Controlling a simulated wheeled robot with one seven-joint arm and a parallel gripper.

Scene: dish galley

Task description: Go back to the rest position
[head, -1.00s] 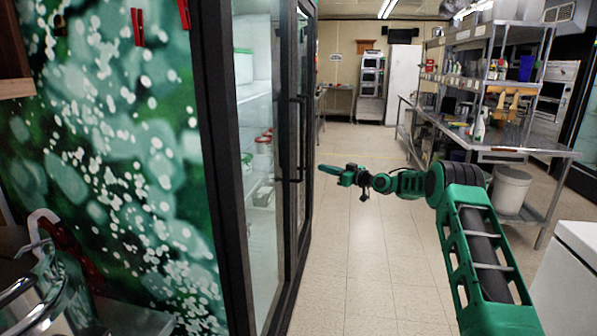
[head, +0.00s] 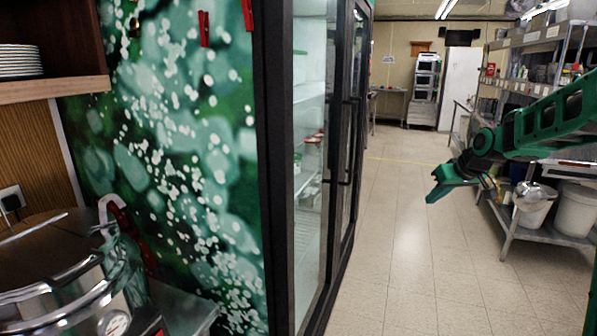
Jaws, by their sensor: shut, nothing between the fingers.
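My gripper (head: 432,188) is in the right half of the head view, at the end of my green arm (head: 545,125). It hangs in the air over the aisle floor and points to the left and a little down. Its fingers are together with nothing held. It is apart from the fridge and from the steel shelving behind it.
A glass-door fridge (head: 352,150) stands left of the aisle. A steel pot (head: 60,270) is at the lower left, below a shelf with stacked plates (head: 20,60). Steel shelving (head: 500,215) with white buckets (head: 575,210) stands at the right. The tiled floor (head: 410,255) between is clear.

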